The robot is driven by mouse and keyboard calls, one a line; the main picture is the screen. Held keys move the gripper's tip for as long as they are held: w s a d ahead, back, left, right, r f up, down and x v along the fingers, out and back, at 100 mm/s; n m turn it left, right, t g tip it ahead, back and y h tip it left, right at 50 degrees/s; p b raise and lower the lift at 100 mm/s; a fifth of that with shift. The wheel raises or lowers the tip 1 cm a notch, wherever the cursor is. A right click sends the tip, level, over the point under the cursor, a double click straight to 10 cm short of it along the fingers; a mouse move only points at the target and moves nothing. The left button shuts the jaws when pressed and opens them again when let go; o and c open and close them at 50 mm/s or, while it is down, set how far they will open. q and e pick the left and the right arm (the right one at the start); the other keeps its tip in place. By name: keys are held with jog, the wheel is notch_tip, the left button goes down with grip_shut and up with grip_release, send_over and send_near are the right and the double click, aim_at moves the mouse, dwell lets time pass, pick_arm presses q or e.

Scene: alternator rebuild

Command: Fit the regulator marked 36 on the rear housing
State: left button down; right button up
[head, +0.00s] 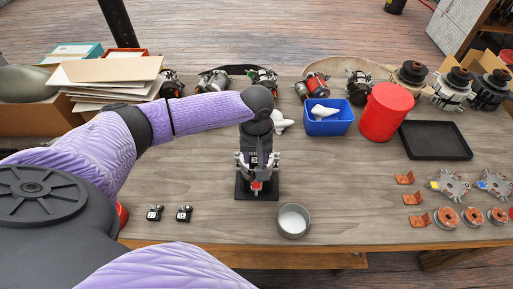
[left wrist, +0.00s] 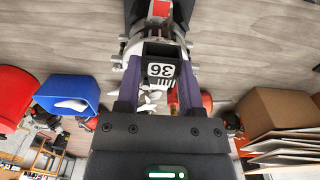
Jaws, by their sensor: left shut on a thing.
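The regulator marked 36 (left wrist: 161,68) is a small black block with a white label, held between the two fingers of my left gripper (left wrist: 160,88). In the head view my left gripper (head: 258,163) points down over the stand in the middle of the table. The silver rear housing (left wrist: 154,30) is in that stand, right beyond the regulator in the left wrist view. The gripper hides much of the housing in the head view. I cannot tell whether the regulator touches the housing. My right gripper is not in view.
Two small black regulators (head: 169,213) lie at the front left. A grey cup (head: 292,220) stands just right of the dark stand base (head: 245,193). A blue bin (head: 327,118), red canister (head: 382,111) and black tray (head: 435,140) are to the right. Copper parts (head: 446,217) lie front right.

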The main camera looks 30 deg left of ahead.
pick_arm(q)
jog(key=shift+f, duration=0.45)
jog(key=shift+f, duration=0.1)
jog(key=shift+f, duration=0.7)
jog(key=shift+f, duration=0.2)
dwell(0.4)
jog(key=shift+c, duration=0.7)
grip_release()
